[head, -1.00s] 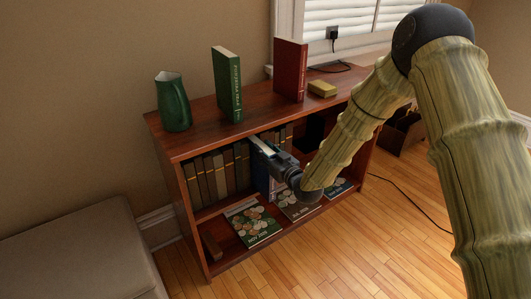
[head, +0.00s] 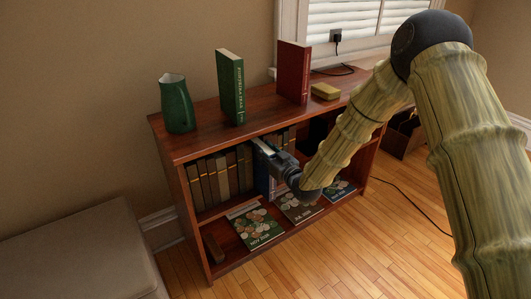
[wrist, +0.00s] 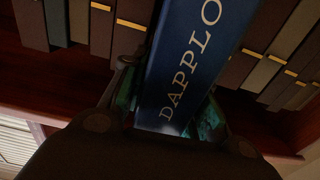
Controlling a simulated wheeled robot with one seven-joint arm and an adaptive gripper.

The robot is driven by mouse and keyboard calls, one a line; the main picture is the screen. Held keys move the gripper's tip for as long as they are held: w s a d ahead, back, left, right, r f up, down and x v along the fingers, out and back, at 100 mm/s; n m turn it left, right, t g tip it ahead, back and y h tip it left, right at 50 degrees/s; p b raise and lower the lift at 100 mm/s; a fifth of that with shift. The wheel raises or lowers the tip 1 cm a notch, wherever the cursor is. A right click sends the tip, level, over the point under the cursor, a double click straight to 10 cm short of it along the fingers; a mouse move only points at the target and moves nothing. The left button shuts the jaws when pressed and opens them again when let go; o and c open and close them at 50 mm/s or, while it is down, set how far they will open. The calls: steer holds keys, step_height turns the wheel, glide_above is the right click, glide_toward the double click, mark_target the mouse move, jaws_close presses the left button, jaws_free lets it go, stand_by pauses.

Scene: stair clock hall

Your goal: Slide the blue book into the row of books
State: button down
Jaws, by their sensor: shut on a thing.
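The blue book (wrist: 185,65) fills the middle of the wrist view, its spine lettered "DAPPLO" as far as it shows. My gripper (wrist: 170,110) is shut on it, one finger on each side of the spine. In the head view the blue book (head: 263,178) shows partly behind my gripper (head: 268,152), at the front of the upper shelf. The row of books (head: 215,177) stands upright left of it, and more books (wrist: 285,55) stand to its right in the wrist view. The blue book's far end is hidden, so I cannot tell how deep it sits.
A green jug (head: 177,104), a green book (head: 230,87), a red book (head: 293,73) and a yellow box (head: 325,91) stand on the bookcase top (head: 205,140). Magazines (head: 258,226) lie on the lower shelf. A bench (head: 75,245) is at left; the floor in front is clear.

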steer(key=shift+x, duration=0.85)
steer(key=c, duration=1)
jaws_free()
steer(key=v, duration=1.2)
